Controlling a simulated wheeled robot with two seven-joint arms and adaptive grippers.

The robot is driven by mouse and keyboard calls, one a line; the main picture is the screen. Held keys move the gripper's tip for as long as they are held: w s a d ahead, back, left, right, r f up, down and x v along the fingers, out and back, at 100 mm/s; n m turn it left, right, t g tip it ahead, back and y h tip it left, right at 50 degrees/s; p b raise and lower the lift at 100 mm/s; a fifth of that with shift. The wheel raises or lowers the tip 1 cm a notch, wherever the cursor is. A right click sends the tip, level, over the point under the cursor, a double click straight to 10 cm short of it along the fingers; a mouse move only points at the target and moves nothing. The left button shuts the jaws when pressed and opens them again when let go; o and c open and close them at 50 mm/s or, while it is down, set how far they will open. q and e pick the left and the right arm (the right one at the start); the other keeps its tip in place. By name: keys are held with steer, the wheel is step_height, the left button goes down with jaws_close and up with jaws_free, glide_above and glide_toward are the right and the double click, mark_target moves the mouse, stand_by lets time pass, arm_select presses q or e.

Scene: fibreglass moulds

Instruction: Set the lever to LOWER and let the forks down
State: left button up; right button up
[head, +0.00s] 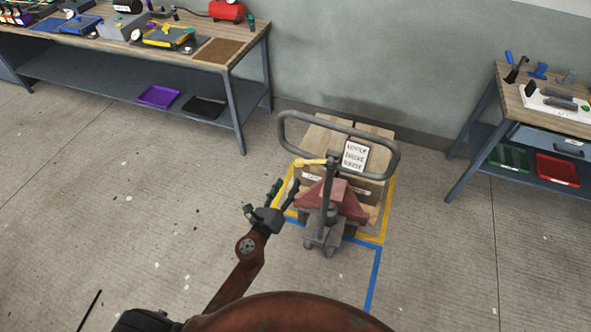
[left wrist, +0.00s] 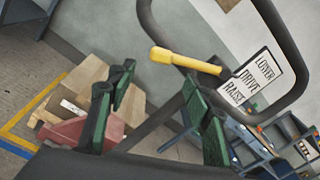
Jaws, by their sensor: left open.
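The pallet truck has a grey loop handle (head: 394,165) and a red body (head: 345,199). A yellow lever (head: 310,162) sticks out left of the handle's stem; it also shows in the left wrist view (left wrist: 185,61). Beside it a white sign (left wrist: 250,84) reads LOWER, DRIVE, RAISE from top to bottom. I cannot tell the lever's setting for sure. My left gripper (head: 286,190) is open and empty, below and left of the lever, apart from it. Its green fingers show in the left wrist view (left wrist: 160,76). The forks are hidden under the load. My right gripper is out of view.
A wooden load (head: 369,132) stands against the wall behind the truck, inside yellow floor tape (head: 388,200). Blue tape (head: 375,275) runs toward me. A workbench (head: 255,50) stands at the left, another (head: 510,90) at the right. The floor at left is clear.

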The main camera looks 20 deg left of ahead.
mark_target(298, 166)
arm_select(q)
steer(key=w, duration=0.7)
steer(key=shift+d, duration=0.4)
steer(key=shift+w, duration=0.35)
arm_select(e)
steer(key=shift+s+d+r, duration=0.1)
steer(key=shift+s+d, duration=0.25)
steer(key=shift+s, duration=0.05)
arm_select(q)
steer(key=c, duration=0.8)
jaws_close()
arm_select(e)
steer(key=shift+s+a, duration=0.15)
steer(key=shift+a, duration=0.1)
